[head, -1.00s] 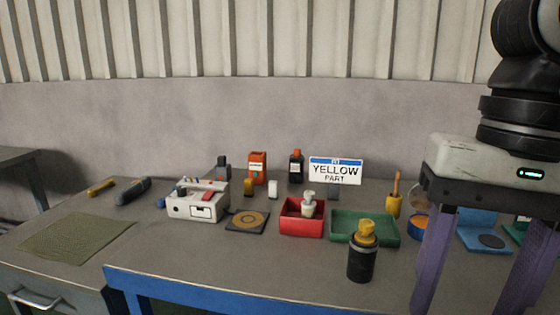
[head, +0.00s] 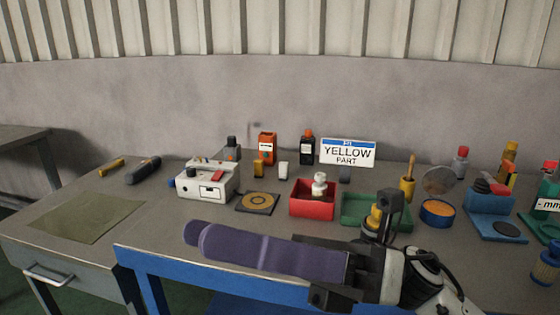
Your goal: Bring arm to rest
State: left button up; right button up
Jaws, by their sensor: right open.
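My right gripper (head: 196,234) lies across the front of the workbench in the head view, its purple fingers pointing left. It is open, with the fingers nearly lined up one behind the other from this side. Nothing shows in its grasp. My left gripper is not in view.
A red bin (head: 312,208) with a white-topped piece in it and a green tray (head: 352,222) stand behind the gripper. A green mat (head: 85,216) lies clear at left.

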jog(key=w+d+f+m+t+h, duration=0.4)
jog(key=w+f+m+t, duration=0.35)
jog(key=m+t, duration=0.6)
jog(key=w+d+f+m+t+h, duration=0.3)
jog(key=w+f+m+t, duration=0.6)
jog(key=m, duration=0.8)
jog(key=s+d+f+m+h, duration=0.2)
jog(key=d+f+m+h, duration=0.3)
jog(key=f+m+h, duration=0.45)
jog(key=s+d+f+m+g+h, duration=0.1)
jog(key=s+d+f+m+g, duration=0.1)
jog(key=s+f, duration=0.4)
jog(key=s+d+f+m+g+h, duration=0.1)
jog(key=s+d+f+m+g, duration=0.2)
jog(key=f, duration=1)
jog(key=s+d+f+m+g+h, duration=0.1)
jog(key=s+d+f+m+g, duration=0.2)
jog(key=s+f, duration=0.6)
jog(key=shift+s+f, duration=0.25)
jog(key=shift+s, duration=0.3)
jog(key=shift+h, duration=0.25)
